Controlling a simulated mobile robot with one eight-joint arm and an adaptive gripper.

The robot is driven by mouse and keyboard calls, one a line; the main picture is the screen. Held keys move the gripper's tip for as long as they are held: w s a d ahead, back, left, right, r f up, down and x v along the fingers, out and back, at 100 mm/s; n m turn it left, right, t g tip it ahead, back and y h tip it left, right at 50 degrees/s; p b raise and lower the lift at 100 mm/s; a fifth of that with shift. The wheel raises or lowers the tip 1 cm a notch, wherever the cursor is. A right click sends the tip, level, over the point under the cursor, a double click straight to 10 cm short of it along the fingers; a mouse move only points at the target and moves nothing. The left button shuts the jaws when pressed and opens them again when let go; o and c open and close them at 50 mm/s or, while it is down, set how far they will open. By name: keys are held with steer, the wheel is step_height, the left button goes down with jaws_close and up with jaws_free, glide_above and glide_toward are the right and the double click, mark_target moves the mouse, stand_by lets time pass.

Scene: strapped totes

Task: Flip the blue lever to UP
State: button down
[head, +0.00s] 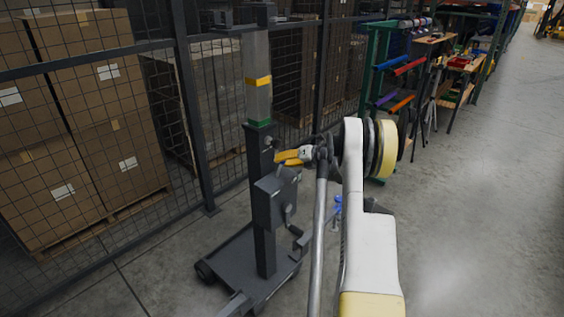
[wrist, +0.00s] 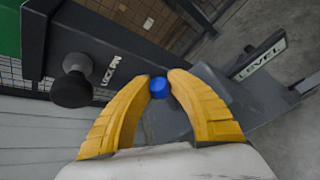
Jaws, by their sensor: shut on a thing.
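The blue lever (wrist: 157,88) shows in the wrist view as a small blue round end between my two yellow fingertips. My gripper (wrist: 158,80) is shut on it, one finger at each side. The lever's shaft and its angle are hidden. In the head view my gripper (head: 281,160) reaches from the right to the upper part of a dark grey box on the stand's post; the blue end cannot be made out there.
The wheeled stand (head: 261,230) has a dark post. A black lock pin knob (wrist: 72,88) sticks out left of my fingers, and a "LEVEL" plate (wrist: 260,58) lies at right. A mesh fence (head: 100,60) with boxes stands behind. Open floor (head: 480,180) lies right.

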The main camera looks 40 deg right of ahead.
steer(key=shift+r, duration=0.1)
steer(key=c, duration=1.2)
jaws_free()
steer(key=shift+d, duration=0.1)
steer(key=shift+o, duration=0.2)
steer(key=v, duration=1.2)
